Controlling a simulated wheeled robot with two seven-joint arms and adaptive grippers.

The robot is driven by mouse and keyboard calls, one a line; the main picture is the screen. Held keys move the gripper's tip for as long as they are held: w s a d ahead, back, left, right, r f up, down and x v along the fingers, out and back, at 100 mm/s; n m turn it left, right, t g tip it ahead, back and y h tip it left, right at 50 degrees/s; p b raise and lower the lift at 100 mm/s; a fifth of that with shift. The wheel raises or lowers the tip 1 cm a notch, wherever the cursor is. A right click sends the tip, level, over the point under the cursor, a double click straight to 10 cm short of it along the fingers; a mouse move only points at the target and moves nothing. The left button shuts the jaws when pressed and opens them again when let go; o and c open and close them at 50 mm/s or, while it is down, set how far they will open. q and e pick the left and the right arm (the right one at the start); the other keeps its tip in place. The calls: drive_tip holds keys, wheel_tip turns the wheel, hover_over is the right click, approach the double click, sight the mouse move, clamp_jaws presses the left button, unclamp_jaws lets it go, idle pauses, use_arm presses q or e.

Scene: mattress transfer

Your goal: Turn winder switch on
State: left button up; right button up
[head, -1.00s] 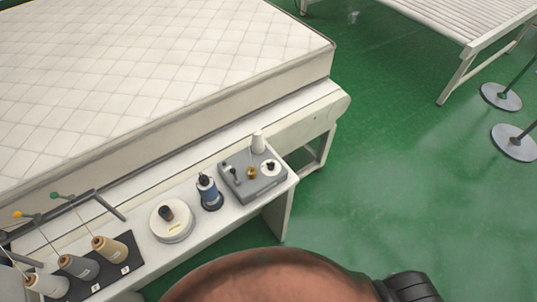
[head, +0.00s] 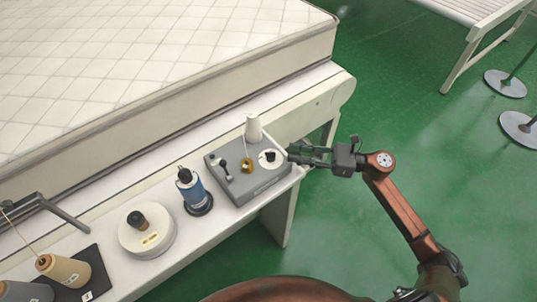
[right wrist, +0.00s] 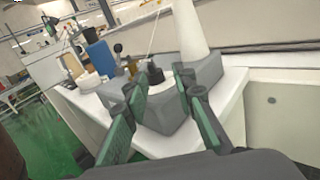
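The winder (head: 262,183) is a grey box on the right end of the white table. On its top are a black knob on a white disc (head: 269,157), a small brass part (head: 247,166) and a black lever (head: 225,169). My right gripper (head: 292,154) is at the winder's right edge, its fingertips pointing left toward the knob. In the right wrist view the fingers (right wrist: 160,84) are open, with the black knob (right wrist: 155,74) beyond and between their tips. I cannot tell whether they touch anything. My left gripper is not in view.
A white cone (head: 253,128) stands at the winder's back edge. Left of it are a blue spool (head: 191,190), a round white holder (head: 147,238) and thread cones (head: 64,268). A quilted mattress (head: 130,60) lies behind.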

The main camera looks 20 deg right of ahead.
sight(271, 153)
drive_tip(key=a, duration=0.1)
drive_tip(key=a+n, duration=0.1)
drive_tip(key=a, duration=0.1)
drive_tip(key=shift+a+r+g, duration=0.15)
drive_tip(key=shift+r+g, duration=0.15)
drive_tip(key=x, duration=0.3)
drive_tip(key=shift+w+a, duration=0.25)
drive_tip(key=shift+a, duration=0.05)
drive_tip(key=shift+x, duration=0.8)
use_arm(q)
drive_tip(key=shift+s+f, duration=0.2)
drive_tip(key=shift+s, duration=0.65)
use_arm(e)
drive_tip(key=shift+d, duration=0.1)
drive_tip(key=shift+c, duration=0.2)
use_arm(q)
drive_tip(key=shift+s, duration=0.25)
use_arm(e)
clamp_jaws()
